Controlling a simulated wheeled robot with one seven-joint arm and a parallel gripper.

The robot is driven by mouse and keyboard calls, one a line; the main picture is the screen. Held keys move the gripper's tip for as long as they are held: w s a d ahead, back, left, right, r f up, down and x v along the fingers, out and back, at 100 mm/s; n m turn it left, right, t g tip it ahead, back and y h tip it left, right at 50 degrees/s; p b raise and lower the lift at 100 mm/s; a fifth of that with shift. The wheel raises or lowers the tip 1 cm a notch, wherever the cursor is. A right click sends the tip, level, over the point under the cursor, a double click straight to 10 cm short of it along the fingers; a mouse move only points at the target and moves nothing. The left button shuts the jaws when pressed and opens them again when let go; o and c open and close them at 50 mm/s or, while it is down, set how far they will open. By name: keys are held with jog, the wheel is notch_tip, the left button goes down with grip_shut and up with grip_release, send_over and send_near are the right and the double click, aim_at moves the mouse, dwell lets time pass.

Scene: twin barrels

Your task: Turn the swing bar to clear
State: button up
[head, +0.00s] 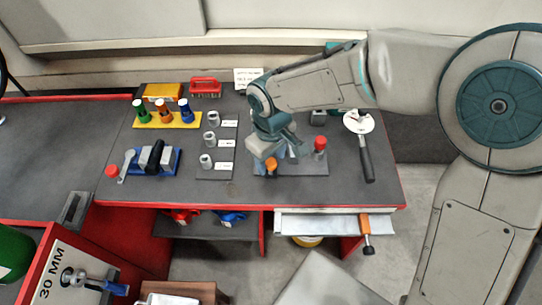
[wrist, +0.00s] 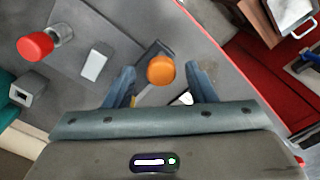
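My gripper (head: 265,152) points down over the grey board at the right of the bench. In the wrist view my gripper (wrist: 162,84) is open, with one finger on each side of an orange round cap (wrist: 161,70); no grip on it shows. The orange cap also shows just below my gripper in the head view (head: 271,166). A dark, narrow piece (wrist: 150,50) lies beside the cap, partly hidden. I cannot tell for sure which part is the swing bar. An orange bar with a dark handle (head: 366,230) hangs upright across the drawer front (head: 315,225).
A red-capped post (head: 320,147) stands right of my gripper, and a black-handled tool (head: 364,150) lies further right. Grey sockets (head: 212,140), a yellow rack (head: 165,120) and a blue fixture (head: 152,160) stand left. A 30 MM panel (head: 62,275) is at lower left.

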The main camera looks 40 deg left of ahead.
notch_tip(320, 180, up, 14)
jog(key=shift+p, duration=0.35)
jog(key=shift+f, duration=0.15)
dwell(0.6)
